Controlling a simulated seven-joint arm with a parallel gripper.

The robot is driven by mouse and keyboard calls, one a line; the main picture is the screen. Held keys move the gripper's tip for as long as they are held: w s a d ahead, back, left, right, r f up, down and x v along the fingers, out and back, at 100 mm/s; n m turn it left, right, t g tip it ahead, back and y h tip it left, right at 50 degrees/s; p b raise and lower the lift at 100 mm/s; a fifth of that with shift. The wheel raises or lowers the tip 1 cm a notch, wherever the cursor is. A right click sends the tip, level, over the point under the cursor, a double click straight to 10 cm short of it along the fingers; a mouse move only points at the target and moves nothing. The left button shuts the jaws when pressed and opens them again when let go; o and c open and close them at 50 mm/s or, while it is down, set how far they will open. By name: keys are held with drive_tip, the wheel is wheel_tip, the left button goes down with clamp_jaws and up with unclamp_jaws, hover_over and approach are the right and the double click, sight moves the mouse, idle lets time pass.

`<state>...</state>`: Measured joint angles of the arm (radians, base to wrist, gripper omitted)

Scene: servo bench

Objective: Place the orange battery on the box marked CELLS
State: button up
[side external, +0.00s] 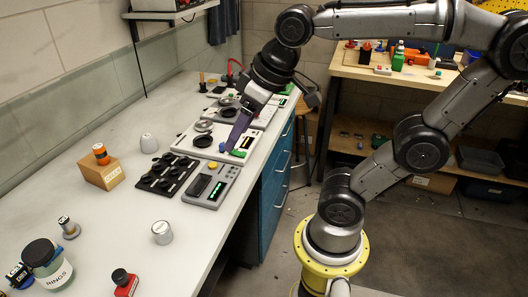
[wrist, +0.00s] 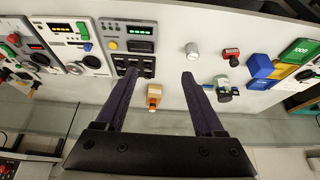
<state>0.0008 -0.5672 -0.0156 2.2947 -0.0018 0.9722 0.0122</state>
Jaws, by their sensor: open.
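The orange battery (side external: 101,154), orange with dark bands, stands upright on top of a small cardboard box (side external: 103,176) on the left part of the bench. The box has a pale label on its front; I cannot read its letters. In the wrist view the box (wrist: 155,90) lies beyond my fingers, with the orange battery (wrist: 153,103) at its lower end. My gripper (side external: 228,147) is open and empty, with purple fingers pointing down near the instrument panels, well to the right of the box. In the wrist view it (wrist: 160,75) spreads wide with nothing between the fingertips.

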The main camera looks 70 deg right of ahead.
drive_tip(key=s+f, duration=0.4)
drive_tip(key=shift+s+f, duration=0.2)
drive_tip(key=shift+s, duration=0.2)
